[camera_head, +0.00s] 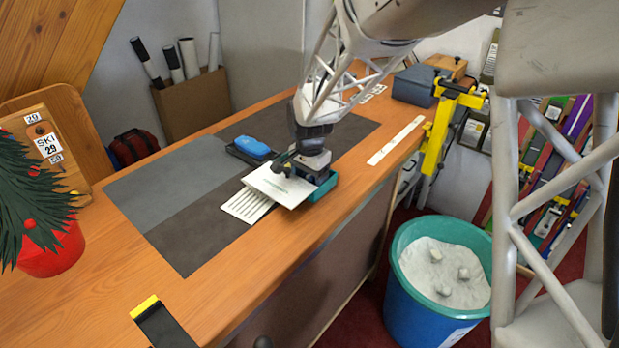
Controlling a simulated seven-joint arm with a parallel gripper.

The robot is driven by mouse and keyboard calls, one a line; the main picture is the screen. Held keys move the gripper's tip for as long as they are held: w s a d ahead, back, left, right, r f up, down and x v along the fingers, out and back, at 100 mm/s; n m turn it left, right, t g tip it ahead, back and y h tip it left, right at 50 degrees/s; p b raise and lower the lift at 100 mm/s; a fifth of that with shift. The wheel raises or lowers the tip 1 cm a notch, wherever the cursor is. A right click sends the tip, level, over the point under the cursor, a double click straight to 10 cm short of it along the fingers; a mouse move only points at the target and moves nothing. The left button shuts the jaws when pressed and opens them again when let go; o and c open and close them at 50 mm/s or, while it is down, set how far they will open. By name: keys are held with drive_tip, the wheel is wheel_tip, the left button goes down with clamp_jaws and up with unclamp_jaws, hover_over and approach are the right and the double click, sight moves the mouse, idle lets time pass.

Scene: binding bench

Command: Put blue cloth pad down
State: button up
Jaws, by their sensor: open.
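The blue pad (252,146), a rounded bright blue piece, lies on or in a flat black holder (236,155) on the dark mat. My gripper (291,166) is to the right of the blue pad and apart from it, low over the bench. It is open, though its fingertips are small and partly hidden. A white card or plate (277,189) lies tilted just below and in front of the gripper; I cannot tell whether they touch. A teal block or tray (324,188) shows beside it, partly covered.
A lined white sheet (245,207) lies on the dark mat (190,245), with a grey mat (165,181) to the left. A white ruler (396,141) lies near the right edge. A red plant pot (52,250) stands left; a blue bin (417,310) stands on the floor.

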drive_tip(key=shift+r, duration=0.1)
wheel_tip(320, 180, up, 12)
idle(0.6)
idle(0.6)
drive_tip(key=s+d+r+n+t, duration=0.1)
drive_tip(key=s+d+n, duration=0.2)
drive_tip(key=s, duration=0.8)
drive_tip(key=s+d+r+n, duration=0.1)
drive_tip(key=s+d+n, duration=0.2)
drive_tip(key=s, duration=0.8)
drive_tip(key=s+d+r+n+t, duration=0.1)
drive_tip(key=s+d, duration=0.4)
drive_tip(key=s, duration=0.6)
drive_tip(key=shift+s+d+r+n+t, duration=0.25)
drive_tip(key=shift+d+n+t, duration=0.1)
drive_tip(key=shift+n, duration=0.55)
drive_tip(key=shift+w, duration=0.1)
